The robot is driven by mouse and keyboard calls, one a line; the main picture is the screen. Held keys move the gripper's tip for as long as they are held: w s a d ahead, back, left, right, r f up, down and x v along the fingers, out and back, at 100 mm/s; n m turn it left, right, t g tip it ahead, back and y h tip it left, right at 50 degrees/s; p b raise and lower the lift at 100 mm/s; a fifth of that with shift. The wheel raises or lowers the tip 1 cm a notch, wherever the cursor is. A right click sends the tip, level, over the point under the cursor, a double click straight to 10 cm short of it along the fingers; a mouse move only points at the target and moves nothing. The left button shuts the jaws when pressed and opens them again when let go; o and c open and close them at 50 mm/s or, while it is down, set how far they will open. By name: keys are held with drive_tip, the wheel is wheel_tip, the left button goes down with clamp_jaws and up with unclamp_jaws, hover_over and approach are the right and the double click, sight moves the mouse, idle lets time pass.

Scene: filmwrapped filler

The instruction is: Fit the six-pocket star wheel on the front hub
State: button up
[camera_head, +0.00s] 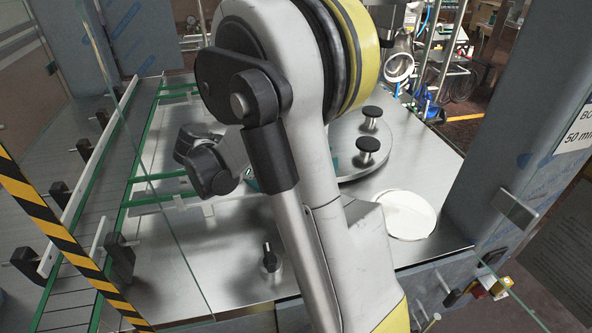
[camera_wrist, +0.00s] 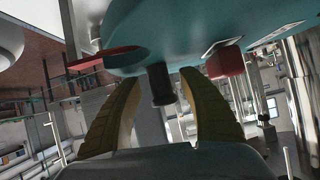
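In the wrist view my gripper (camera_wrist: 160,80) has its two fingers apart. A short dark cylindrical knob (camera_wrist: 161,88) shows between the fingertips, with a narrow gap on each side. The knob hangs beneath a large teal body (camera_wrist: 210,28) with red parts; I cannot tell if it is the star wheel. A round metal plate with two black knobs (camera_head: 370,113) lies partly behind my arm. A short black-topped post (camera_head: 269,257) stands on the steel deck at the front; I cannot confirm it is the front hub.
A conveyor (camera_head: 65,240) with green-edged rails runs along the left. A pale round disc (camera_head: 405,214) lies in the deck at right. Clear guard panels, a striped yellow-black bar (camera_head: 60,228) and grey columns (camera_head: 530,130) flank the machine. The front deck is mostly bare.

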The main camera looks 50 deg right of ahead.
drive_tip(key=v, duration=0.7)
drive_tip(key=shift+w+a+r, duration=0.1)
drive_tip(key=shift+a+r, duration=0.05)
drive_tip(key=s+a+f+n+t+y+b, duration=0.3)
drive_tip(key=a+n, duration=0.6)
drive_tip(key=n, duration=0.3)
drive_tip(key=s+a+f+n+t+y+b, duration=0.3)
drive_tip(key=a+n+t+y, duration=0.4)
drive_tip(key=a+n+t, duration=0.3)
drive_tip(key=s+f+n, duration=0.1)
drive_tip(key=s+n, duration=0.1)
drive_tip(key=n, duration=0.1)
drive_tip(key=shift+a+f+y, duration=0.2)
drive_tip(key=shift+f+y, duration=0.15)
drive_tip(key=shift+y, duration=0.05)
drive_tip(key=shift+c, duration=0.2)
